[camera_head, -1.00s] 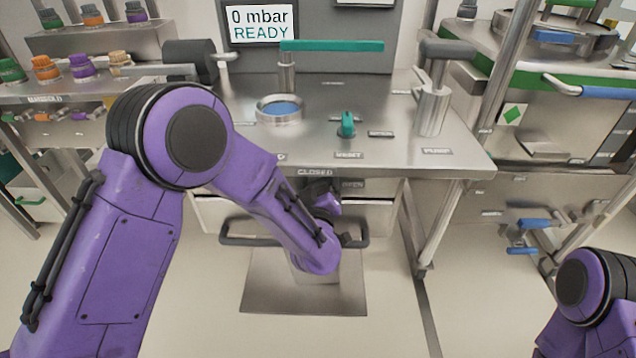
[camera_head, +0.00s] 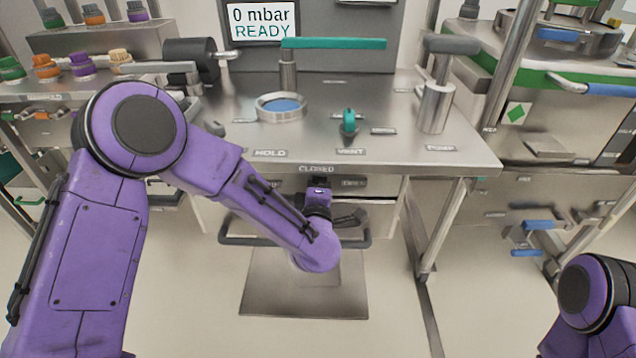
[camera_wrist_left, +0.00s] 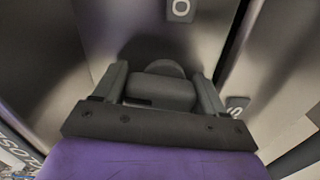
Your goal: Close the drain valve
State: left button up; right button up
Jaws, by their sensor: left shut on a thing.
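The drain valve's dark grey handle (camera_wrist_left: 160,92) sits between the two fingers of my left gripper (camera_wrist_left: 163,82) in the left wrist view. The gripper is shut on it. In the head view my left gripper (camera_head: 318,190) is at the bench's front face, just below the CLOSED label (camera_head: 316,169). The OPEN label (camera_head: 354,183) is to its right, partly hard to read. My forearm and wrist hide most of the valve in the head view. My right gripper is out of view; only part of my right arm shows at the lower right.
A dark bar handle (camera_head: 240,240) runs across the front below the bench, behind my left wrist. The steel benchtop (camera_head: 400,155) carries a teal-topped lever (camera_head: 333,44), a green knob (camera_head: 349,122) and a grey pump handle (camera_head: 437,95). The screen (camera_head: 262,22) reads 0 mbar READY.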

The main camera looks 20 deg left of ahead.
pick_arm(q)
jog(key=shift+n, duration=0.6)
jog(key=o, duration=1)
jog(key=shift+d, duration=0.1)
jog(key=shift+c, duration=0.2)
jog(key=v, duration=1)
jog(key=shift+s, duration=0.25)
